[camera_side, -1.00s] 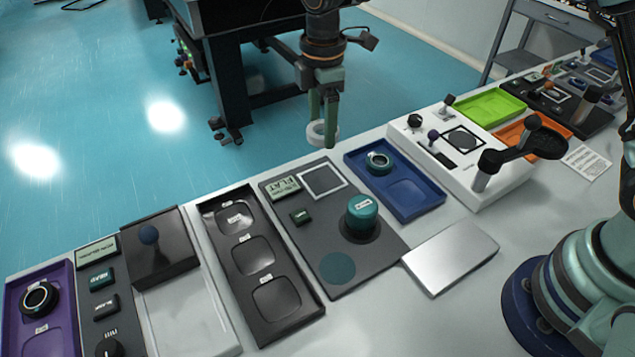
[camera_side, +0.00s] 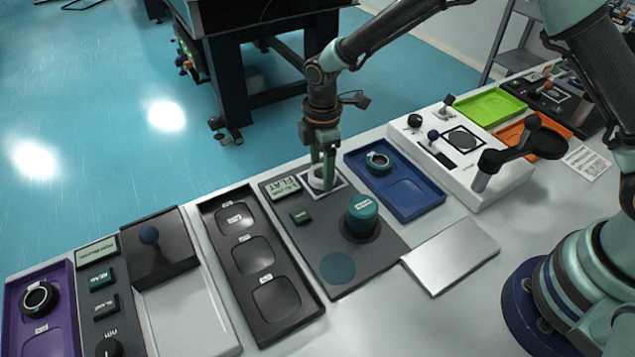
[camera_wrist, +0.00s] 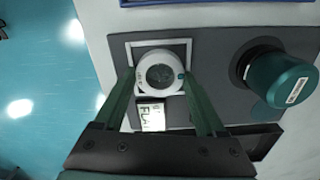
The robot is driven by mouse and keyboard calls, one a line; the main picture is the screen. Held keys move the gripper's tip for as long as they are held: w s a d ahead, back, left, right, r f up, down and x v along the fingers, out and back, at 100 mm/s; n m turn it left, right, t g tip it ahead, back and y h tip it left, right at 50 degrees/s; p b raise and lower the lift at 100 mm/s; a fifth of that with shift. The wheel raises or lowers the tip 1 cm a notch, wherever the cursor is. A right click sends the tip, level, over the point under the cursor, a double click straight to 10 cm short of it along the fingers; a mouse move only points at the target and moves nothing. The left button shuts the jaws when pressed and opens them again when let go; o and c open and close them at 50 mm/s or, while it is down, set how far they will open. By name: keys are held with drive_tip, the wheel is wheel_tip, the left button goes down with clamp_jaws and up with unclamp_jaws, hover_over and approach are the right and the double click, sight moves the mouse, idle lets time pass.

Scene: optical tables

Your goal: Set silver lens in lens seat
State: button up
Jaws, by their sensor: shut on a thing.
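The silver lens (camera_side: 317,182) is a pale round ring with a grey glass centre; it also shows in the wrist view (camera_wrist: 159,73). My gripper (camera_side: 323,186) points down and is shut on the lens, with one finger on each side of it in the wrist view (camera_wrist: 158,80). The lens is over the white-outlined square (camera_wrist: 185,43) on a dark grey panel (camera_side: 300,228). I cannot tell whether it touches the panel. No part is labelled as the lens seat; the surface under the lens is hidden.
A teal knob (camera_side: 362,213) stands on the same panel, right of the gripper. A small display (camera_side: 284,187) reading "FLAT" lies beside the square. A blue tray (camera_side: 425,205) holds a teal ring (camera_side: 378,161). A black tray (camera_side: 284,327) lies to the left.

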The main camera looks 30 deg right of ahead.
sight(321, 173)
drive_tip(key=shift+f, duration=0.1)
drive_tip(key=o, duration=1.4)
drive_tip(key=shift+c, duration=0.2)
drive_tip(key=s+d+r+m+t, duration=0.1)
drive_tip(key=d+r+m, duration=0.1)
drive_tip(key=r, duration=0.7)
drive_tip(key=s+d+r+m, duration=0.1)
drive_tip(key=d+r, duration=0.1)
drive_tip(key=r, duration=0.6)
drive_tip(key=s+d+r+m+t, duration=0.2)
drive_tip(key=s+d+r+m, duration=0.1)
drive_tip(key=s+d+m, duration=0.3)
drive_tip(key=s+d+r+m+t, duration=0.2)
drive_tip(key=s+d+r+m, duration=0.1)
drive_tip(key=s+d+m, duration=0.4)
drive_tip(key=shift+s+d+r+t, duration=0.15)
drive_tip(key=shift+s+d+t, duration=0.15)
drive_tip(key=shift+s+d, duration=0.05)
